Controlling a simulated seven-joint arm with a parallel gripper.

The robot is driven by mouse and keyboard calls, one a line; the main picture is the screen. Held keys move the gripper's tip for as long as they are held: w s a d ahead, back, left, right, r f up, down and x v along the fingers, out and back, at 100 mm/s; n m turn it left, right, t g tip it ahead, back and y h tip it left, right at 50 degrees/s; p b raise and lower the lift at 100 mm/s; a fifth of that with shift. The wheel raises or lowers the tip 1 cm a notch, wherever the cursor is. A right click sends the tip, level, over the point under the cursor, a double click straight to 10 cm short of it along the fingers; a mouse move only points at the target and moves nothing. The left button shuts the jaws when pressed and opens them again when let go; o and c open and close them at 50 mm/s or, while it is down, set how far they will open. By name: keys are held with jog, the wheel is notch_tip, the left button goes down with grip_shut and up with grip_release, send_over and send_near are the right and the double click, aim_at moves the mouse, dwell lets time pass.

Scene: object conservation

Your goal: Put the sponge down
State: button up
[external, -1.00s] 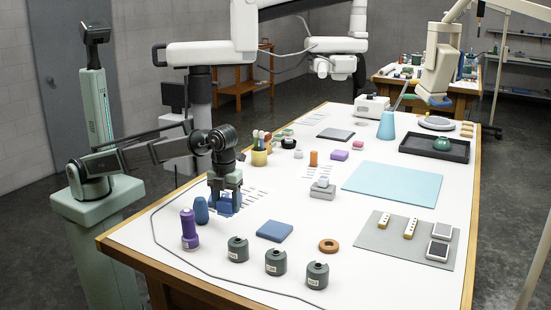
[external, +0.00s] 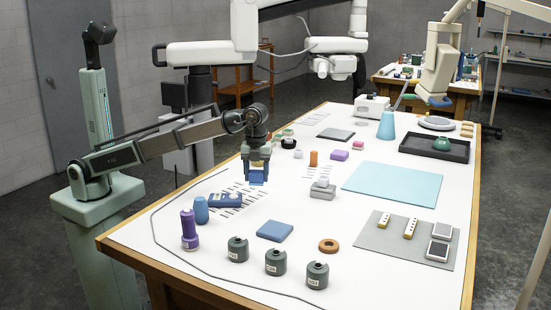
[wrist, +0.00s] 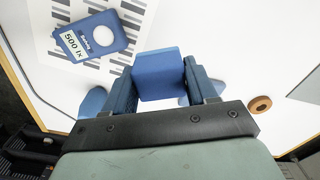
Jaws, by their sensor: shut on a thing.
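My gripper (external: 257,176) is raised above the white table, beyond the blue light meter. It is shut on a blue block, which I take to be the sponge (external: 256,179). In the wrist view the sponge (wrist: 158,75) shows as a plain blue face between the two fingers of my gripper (wrist: 165,84). The sponge appears clear of the table. A flat blue pad (external: 274,231) lies on the table nearer the front.
The light meter (external: 225,200) lies on a striped printed sheet. A blue bottle (external: 201,210) and purple flashlight (external: 189,230) stand at the left. Grey canisters (external: 276,262) and a brown ring (external: 329,246) are in front. A stacked grey object (external: 322,191) stands to the right.

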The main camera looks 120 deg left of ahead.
jog(key=s+a+n, duration=0.2)
jog(key=s+a, duration=0.1)
jog(key=a, duration=1.3)
jog(key=n, duration=1.1)
send_over(285, 168)
jog(key=shift+d+f, duration=0.2)
jog(key=shift+f, duration=4.55)
jog(key=shift+f, duration=0.15)
jog(key=o, duration=1)
notch_tip(285, 168, up, 12)
jog(key=shift+r, duration=0.2)
